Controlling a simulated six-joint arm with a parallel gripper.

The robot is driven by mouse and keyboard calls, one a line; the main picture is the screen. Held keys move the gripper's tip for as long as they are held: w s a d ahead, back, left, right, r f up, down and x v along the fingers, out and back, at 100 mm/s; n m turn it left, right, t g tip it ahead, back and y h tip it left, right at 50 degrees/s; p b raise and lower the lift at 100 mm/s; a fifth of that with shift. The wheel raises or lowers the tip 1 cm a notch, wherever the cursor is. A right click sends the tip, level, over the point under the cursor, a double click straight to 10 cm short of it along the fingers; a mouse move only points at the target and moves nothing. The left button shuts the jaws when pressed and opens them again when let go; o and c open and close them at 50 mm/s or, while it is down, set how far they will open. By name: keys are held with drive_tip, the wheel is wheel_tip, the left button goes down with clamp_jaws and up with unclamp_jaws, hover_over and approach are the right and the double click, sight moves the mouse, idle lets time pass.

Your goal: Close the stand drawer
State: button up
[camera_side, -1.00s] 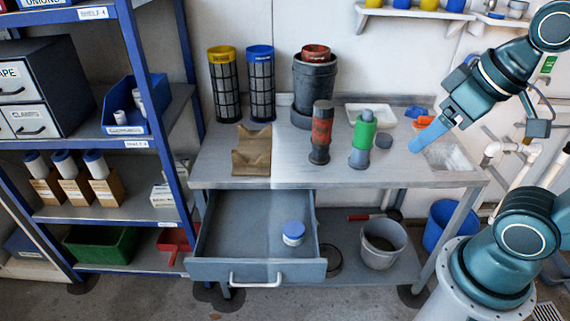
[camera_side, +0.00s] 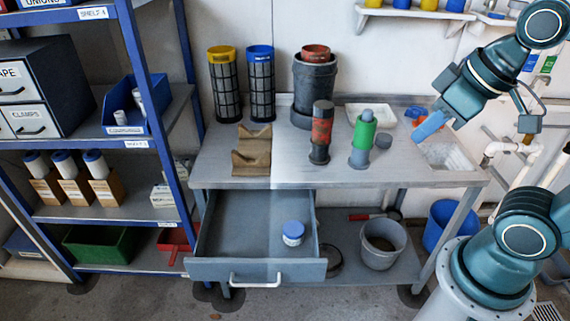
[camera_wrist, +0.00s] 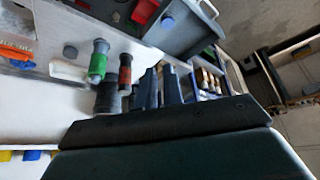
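The stand drawer (camera_side: 245,270) is a grey drawer under the left part of the bench. It is pulled well out, with a white bar handle (camera_side: 256,281) on its front. A small jar with a blue lid (camera_side: 293,233) stands inside it at the right. My gripper (camera_side: 427,128) is above the right end of the bench, up and to the right of the drawer and well apart from it. It points down and left.
On the bench (camera_side: 330,178) stand a red-and-black cylinder (camera_side: 321,135), a green cylinder (camera_side: 362,140), a brown block (camera_side: 252,150) and tall filters (camera_side: 262,85). A blue-framed shelf (camera_side: 165,130) stands left. A grey bucket (camera_side: 382,245) is right of the drawer. Floor before the drawer is clear.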

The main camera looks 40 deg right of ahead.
drive_tip(key=w+a+f+n, duration=0.1)
drive_tip(key=w+n, duration=0.1)
drive_tip(key=w+a+f+n+g, duration=0.1)
drive_tip(key=w+a+n, duration=0.1)
drive_tip(key=w+n, duration=0.1)
drive_tip(key=w+a+f+n+g+y, duration=0.1)
drive_tip(key=w+n, duration=0.1)
drive_tip(key=w, duration=0.1)
drive_tip(key=shift+w+a+f, duration=0.15)
drive_tip(key=shift+w+a, duration=0.1)
drive_tip(key=shift+a, duration=0.05)
clamp_jaws()
drive_tip(key=n+g+y, duration=0.1)
drive_tip(key=n+g, duration=0.5)
drive_tip(key=n, duration=1.3)
hover_over(269, 284)
drive_tip(key=s+a, duration=0.1)
wheel_tip(269, 284, down, 29)
drive_tip(key=shift+s+a+f, duration=0.15)
drive_tip(key=shift+s+f, duration=0.05)
drive_tip(key=shift+f, duration=0.35)
drive_tip(key=shift+f, duration=0.1)
drive_tip(key=shift+w+d+f, duration=0.1)
drive_tip(key=shift+f, duration=1.3)
drive_tip(key=shift+w+d+f, duration=0.15)
drive_tip(key=shift+f, duration=1.3)
drive_tip(key=shift+w+d+f, duration=0.1)
drive_tip(key=shift+f, duration=1.3)
